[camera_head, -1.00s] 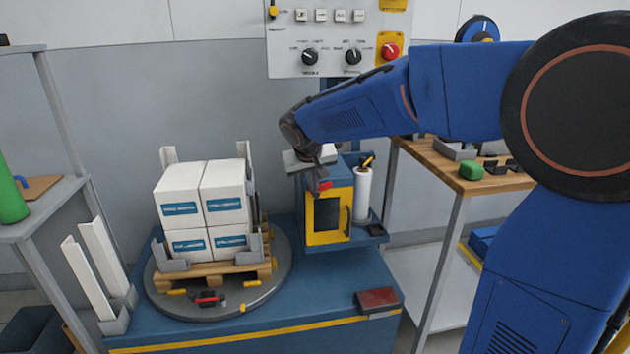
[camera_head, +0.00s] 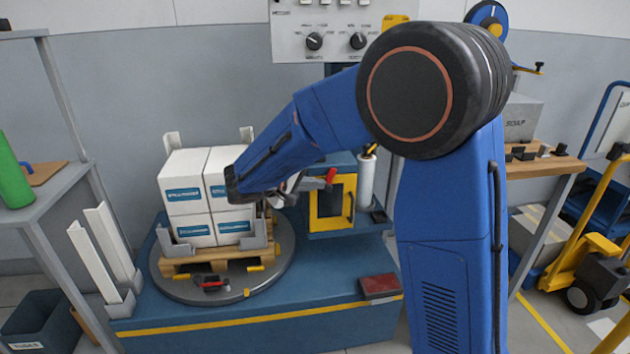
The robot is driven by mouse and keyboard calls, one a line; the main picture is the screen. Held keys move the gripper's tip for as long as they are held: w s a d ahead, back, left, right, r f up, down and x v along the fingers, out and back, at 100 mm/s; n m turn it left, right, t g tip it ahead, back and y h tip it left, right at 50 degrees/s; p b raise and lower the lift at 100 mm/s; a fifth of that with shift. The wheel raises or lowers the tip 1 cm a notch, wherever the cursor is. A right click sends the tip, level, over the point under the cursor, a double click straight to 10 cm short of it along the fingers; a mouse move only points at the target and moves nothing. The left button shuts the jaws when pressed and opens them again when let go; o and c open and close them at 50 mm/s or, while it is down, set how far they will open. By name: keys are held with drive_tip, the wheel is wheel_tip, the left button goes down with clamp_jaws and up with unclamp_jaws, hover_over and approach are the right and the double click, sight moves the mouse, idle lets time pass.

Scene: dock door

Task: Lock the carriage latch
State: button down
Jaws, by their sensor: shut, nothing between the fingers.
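The wrap carriage (camera_head: 318,224) is a blue unit with a yellow-framed dark front, standing at the back right of the turntable. A small red lever (camera_head: 331,175), which looks like the carriage latch, shows at its upper front. My gripper (camera_head: 291,188) is just left of the carriage, beside the right-hand boxes. It is shut and holds nothing. My wrist and forearm hide much of it, and I cannot tell whether it touches the latch.
White boxes (camera_head: 187,230) stand on a wooden pallet (camera_head: 181,267) on the grey turntable (camera_head: 205,290), close to my gripper. A white film roll (camera_head: 366,183) stands right of the carriage. A red block (camera_head: 380,286) lies on the blue base. The control panel (camera_head: 290,40) is behind.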

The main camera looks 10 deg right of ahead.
drive_tip(key=shift+d+f+h, duration=0.15)
drive_tip(key=shift+h, duration=0.35)
drive_tip(key=shift+r, duration=0.75)
drive_tip(key=v, duration=1.7)
drive_tip(key=shift+s, duration=0.25)
drive_tip(key=shift+r, duration=0.1)
